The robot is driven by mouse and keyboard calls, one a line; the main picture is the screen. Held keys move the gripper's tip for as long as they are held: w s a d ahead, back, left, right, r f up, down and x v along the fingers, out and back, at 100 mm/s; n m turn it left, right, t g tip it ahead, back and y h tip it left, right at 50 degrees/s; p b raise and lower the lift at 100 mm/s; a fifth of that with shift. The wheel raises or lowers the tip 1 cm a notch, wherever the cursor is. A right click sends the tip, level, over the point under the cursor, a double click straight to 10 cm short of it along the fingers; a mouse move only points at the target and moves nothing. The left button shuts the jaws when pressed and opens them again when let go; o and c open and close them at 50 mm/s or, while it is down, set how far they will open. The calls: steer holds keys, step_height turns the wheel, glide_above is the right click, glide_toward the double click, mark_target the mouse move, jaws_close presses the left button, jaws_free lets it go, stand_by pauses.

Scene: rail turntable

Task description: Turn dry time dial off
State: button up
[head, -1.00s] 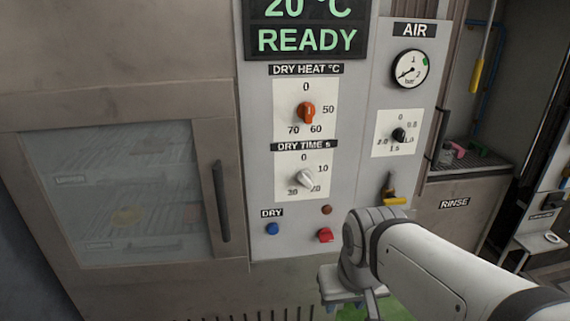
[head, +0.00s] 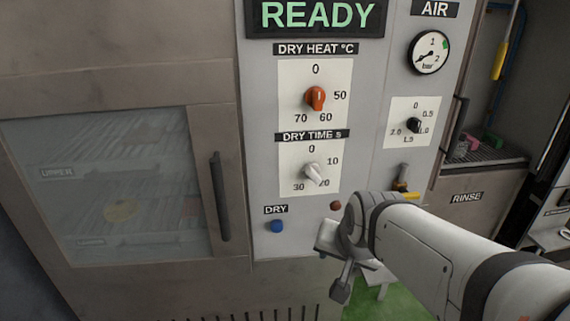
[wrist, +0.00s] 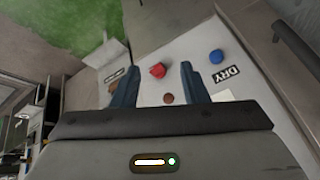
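The dry time dial (head: 314,173) is a white knob on a pale plate under the DRY TIME s label, in the middle of the head view. Its pointer is turned down and right, toward the 20 mark, away from the 0 at the top. My gripper (head: 342,282) is below and right of the dial, apart from it. In the wrist view my gripper (wrist: 160,68) has its two blue fingers spread, with nothing held between them. The dial itself is not clearly visible in the wrist view.
The orange dry heat dial (head: 315,98) is above. The blue DRY button (head: 277,226) is below left; a red button (wrist: 157,71) shows between my fingers in the wrist view. The oven door handle (head: 220,197) stands out at left. The air dial (head: 414,125) is at right.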

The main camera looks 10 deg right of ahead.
steer(key=w+f+m+t+b, duration=0.2)
steer(key=w+m+t+b, duration=0.1)
steer(key=w+m, duration=0.25)
steer(key=m+t+b, duration=0.8)
steer(key=m+t, duration=0.1)
steer(key=m, duration=0.8)
glide_toward(311, 174)
steer(key=w, duration=0.2)
steer(key=shift+w+a+f, duration=0.1)
steer(key=shift+w+f, duration=0.05)
steer(key=shift+w, duration=3.3)
